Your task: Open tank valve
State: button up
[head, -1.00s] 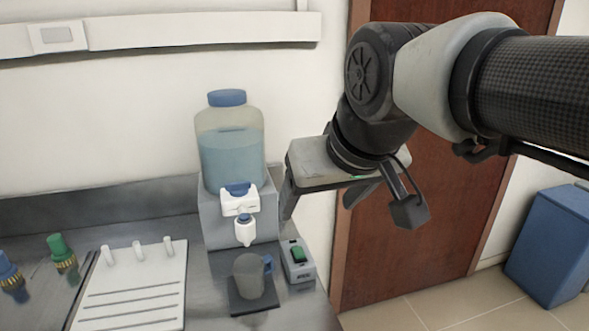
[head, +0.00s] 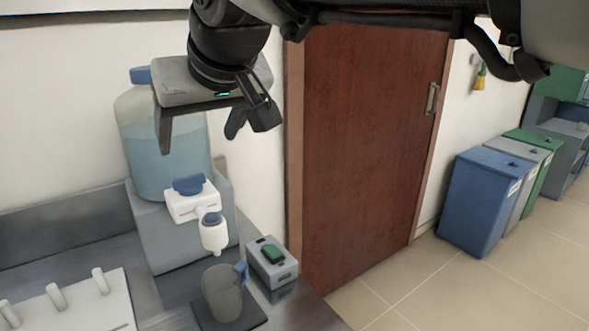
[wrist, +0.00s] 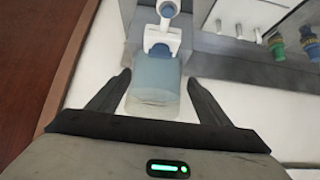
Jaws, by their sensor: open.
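The water tank (head: 166,150) is a clear, blue-tinted jug with a blue cap, standing on a grey stand at the back of the counter. Its white tap, the valve (head: 196,200), sticks out at the front with a blue lever on top and a white spout below. The tank also shows in the wrist view (wrist: 153,92), with the valve (wrist: 162,40) beyond it. My gripper (head: 200,138) is open and empty, in front of the tank's upper part and above the valve in the head view. In the wrist view its fingers (wrist: 155,88) appear on either side of the tank.
A grey mug (head: 222,292) stands on a dark pad below the spout. A grey box with a green switch (head: 272,262) is beside it. A white rack with pegs (head: 75,308) lies at left. A door (head: 365,150) and bins (head: 484,200) are at right.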

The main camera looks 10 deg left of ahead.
aim_at(189, 178)
jog(key=b+x, duration=0.2)
jog(key=x, duration=1.5)
jog(key=shift+b, duration=0.3)
jog(key=c, duration=1)
